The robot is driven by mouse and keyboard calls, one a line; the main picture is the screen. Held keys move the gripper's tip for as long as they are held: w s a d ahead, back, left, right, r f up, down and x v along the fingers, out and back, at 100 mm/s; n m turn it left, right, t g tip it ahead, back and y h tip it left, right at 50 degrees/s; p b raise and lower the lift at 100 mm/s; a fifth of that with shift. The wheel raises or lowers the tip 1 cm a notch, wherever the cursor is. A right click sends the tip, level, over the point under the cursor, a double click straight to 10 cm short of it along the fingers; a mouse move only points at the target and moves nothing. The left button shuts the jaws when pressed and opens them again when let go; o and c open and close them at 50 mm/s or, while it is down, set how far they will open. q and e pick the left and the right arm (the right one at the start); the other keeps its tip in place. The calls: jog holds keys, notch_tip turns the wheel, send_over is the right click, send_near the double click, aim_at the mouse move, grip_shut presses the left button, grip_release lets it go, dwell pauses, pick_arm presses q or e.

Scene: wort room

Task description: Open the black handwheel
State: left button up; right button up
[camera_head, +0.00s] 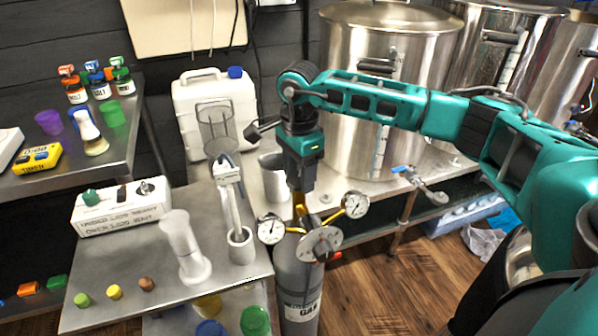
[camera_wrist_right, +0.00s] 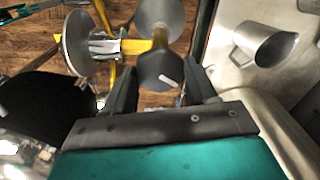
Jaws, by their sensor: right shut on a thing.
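A gas cylinder (camera_head: 297,290) stands upright on the floor in the middle of the head view. Its brass valve carries two round dial gauges, a left gauge (camera_head: 270,229) and a right gauge (camera_head: 355,204), and a grey disc (camera_head: 321,243) in front. My right gripper (camera_head: 298,190) points down at the valve top. The right wrist view shows the black handwheel (camera_wrist_right: 160,68), dark and round with a white mark, between the two fingers. My right gripper is shut on it. In the head view the gripper hides the handwheel. My left gripper is out of view.
A steel table (camera_head: 130,290) with a white control box (camera_head: 120,208) and glassware is left of the cylinder. Large steel kettles (camera_head: 385,60) and a white jug (camera_head: 215,105) stand behind. A metal pitcher (camera_wrist_right: 265,43) is near the gripper. Wooden floor (camera_head: 400,290) lies open to the right.

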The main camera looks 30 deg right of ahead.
aim_at(299, 177)
dwell(0.3)
jog(key=o, duration=1)
jog(key=shift+o, duration=0.2)
notch_tip(299, 177, up, 13)
jog(key=shift+p, duration=0.45)
